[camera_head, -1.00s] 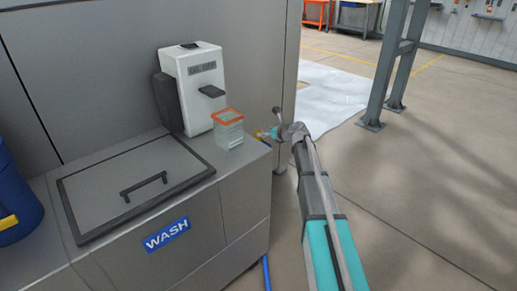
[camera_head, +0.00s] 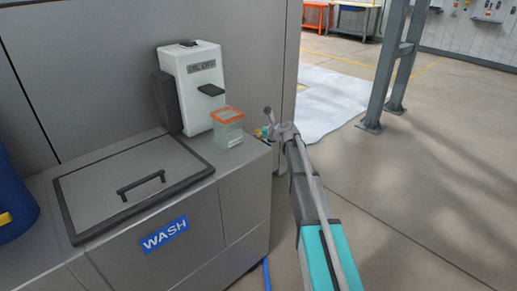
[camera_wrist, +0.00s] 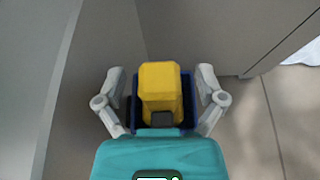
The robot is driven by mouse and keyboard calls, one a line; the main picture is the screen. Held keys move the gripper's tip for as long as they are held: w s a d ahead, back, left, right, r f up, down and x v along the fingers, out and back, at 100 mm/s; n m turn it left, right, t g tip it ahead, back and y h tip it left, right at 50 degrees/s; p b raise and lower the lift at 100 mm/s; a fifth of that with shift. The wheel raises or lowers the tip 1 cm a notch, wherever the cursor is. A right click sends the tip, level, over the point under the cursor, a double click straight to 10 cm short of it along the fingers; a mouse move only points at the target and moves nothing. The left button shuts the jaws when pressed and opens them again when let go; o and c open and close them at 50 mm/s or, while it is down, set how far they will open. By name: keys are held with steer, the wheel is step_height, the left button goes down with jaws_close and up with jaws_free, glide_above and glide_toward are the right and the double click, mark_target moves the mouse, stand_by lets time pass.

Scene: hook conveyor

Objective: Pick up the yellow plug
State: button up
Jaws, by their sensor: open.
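The yellow plug (camera_wrist: 160,88) is a blocky yellow piece with a dark grey square at its lower end in the wrist view. It sits in or against a dark blue holder (camera_wrist: 187,100), whose edges show around it. My gripper (camera_wrist: 160,75) is open, with one finger on each side of the plug and a gap to it on both sides. In the head view my gripper (camera_head: 264,132) is small at the right end of the wash cabinet, and the plug cannot be clearly made out there.
A grey wash cabinet (camera_head: 205,225) with a handled lid carries a white dispenser (camera_head: 197,95) and a clear container with an orange rim (camera_head: 228,115). A blue drum (camera_head: 15,195) stands at the left. A dark grey post (camera_head: 392,65) rises at the right. Open floor lies right of my arm.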

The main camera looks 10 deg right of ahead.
stand_by(0.4)
jaws_close()
stand_by(0.4)
